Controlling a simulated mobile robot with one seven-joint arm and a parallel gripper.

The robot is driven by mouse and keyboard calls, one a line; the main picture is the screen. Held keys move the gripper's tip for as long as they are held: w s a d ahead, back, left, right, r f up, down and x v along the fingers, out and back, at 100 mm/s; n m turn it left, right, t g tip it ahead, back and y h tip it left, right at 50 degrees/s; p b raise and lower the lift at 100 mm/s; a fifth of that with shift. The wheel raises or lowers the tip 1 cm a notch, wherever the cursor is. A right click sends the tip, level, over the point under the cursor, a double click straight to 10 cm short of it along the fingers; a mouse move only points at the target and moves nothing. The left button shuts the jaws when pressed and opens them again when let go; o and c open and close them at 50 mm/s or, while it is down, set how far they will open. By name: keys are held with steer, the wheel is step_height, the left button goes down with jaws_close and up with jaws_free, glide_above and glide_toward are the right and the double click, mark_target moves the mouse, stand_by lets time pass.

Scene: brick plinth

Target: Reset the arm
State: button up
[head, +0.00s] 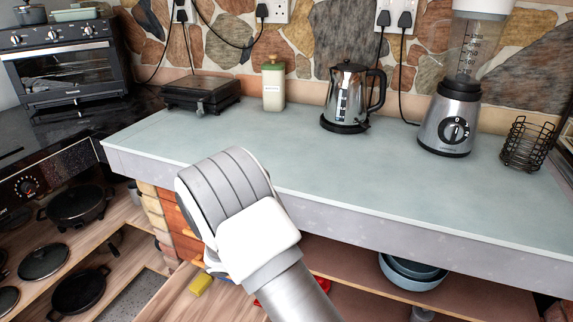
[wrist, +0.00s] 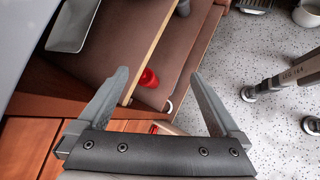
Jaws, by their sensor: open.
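My gripper (wrist: 159,80) shows in the wrist view with its two fingers spread wide apart and nothing between them touching either one. It points down toward the shelves under the counter and the floor. In the head view my arm rises from the bottom middle and bends in front of the counter's front edge. The gripper itself is hidden there behind my arm.
The counter (head: 330,180) holds a black grill (head: 202,93), a bottle (head: 273,85), a kettle (head: 348,97), a blender (head: 449,120) and a wire rack (head: 527,145). Its middle is clear. Below are bowls (head: 412,272), a yellow sponge (head: 201,284) and a red cup (wrist: 149,78).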

steer(key=s+d+r+m+g+y, duration=0.1)
steer(key=s+d+r+m, duration=0.15)
steer(key=r, duration=0.35)
steer(key=s+d+r+m+y, duration=0.2)
steer(key=d+r+m, duration=0.1)
steer(key=r, duration=0.4)
steer(key=s+d+r+m+g+y, duration=0.1)
steer(key=s+d+r+m, duration=0.15)
steer(key=r, duration=0.35)
steer(key=s+d+r+m+t+y, duration=0.2)
steer(key=s+r+m+y, duration=0.15)
steer(key=s+r, duration=0.35)
steer(key=s+d+r+m+t+y, duration=0.2)
steer(key=s+r+m, duration=0.3)
steer(key=s, duration=0.3)
step_height(320, 180, up, 16)
steer(key=p, duration=1.6)
steer(key=shift+r+p, duration=0.25)
steer(key=shift+p, duration=0.15)
